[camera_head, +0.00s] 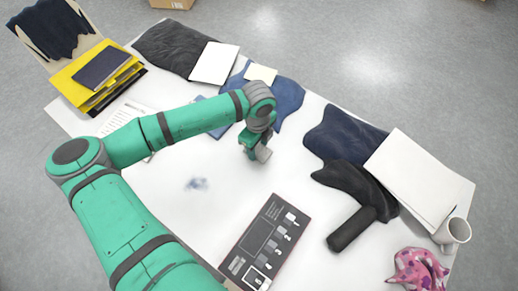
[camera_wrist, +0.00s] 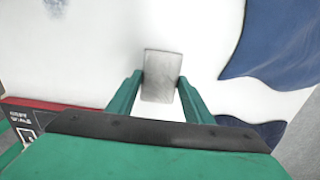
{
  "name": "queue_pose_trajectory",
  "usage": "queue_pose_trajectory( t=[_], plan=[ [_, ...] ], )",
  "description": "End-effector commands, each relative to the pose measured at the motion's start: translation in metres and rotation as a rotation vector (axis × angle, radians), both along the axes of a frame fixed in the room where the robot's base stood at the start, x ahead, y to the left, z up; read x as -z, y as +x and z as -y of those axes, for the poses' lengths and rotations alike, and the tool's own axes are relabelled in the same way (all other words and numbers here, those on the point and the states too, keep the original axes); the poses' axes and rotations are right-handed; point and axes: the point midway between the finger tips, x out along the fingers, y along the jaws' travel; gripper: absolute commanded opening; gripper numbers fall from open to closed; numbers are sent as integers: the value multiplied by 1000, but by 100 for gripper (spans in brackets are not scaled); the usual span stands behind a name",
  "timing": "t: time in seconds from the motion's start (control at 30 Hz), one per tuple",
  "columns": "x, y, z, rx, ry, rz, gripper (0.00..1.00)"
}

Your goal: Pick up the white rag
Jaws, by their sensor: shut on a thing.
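My gripper (camera_wrist: 160,82) is shut on a pale greyish-white, rectangular piece, which I take for the white rag (camera_wrist: 162,68). The rag sits between the two green fingers and sticks out past their tips in the wrist view. In the head view, my gripper (camera_head: 254,150) is over the middle of the white table (camera_head: 180,220), pointing down. A small greyish piece shows at its tip, partly hidden by the gripper. I cannot tell whether the rag touches the table.
A dark smudge (camera_head: 196,184) marks the table left of my gripper. A control panel (camera_head: 265,243) lies at the front. Dark blue cloths (camera_head: 345,133) lie to the right and behind. A black roll (camera_head: 351,229), a mug (camera_head: 452,234) and a pink patterned cloth (camera_head: 418,268) are at the right.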

Motion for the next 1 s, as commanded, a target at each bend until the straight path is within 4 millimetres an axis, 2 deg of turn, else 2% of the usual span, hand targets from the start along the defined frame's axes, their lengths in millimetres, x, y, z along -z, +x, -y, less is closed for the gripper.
queue_pose_trajectory(
  t=[0.23,0.4,0.6,0.7,1.0],
  plan=[
    [-53,-37,-26,-3,2,3,24],
    [-70,-72,-48,-5,1,1,24],
    [-84,-99,-65,-2,1,0,24],
    [-88,-106,-69,-2,1,0,24],
    [-92,-113,-74,-1,1,0,24]
  ],
)
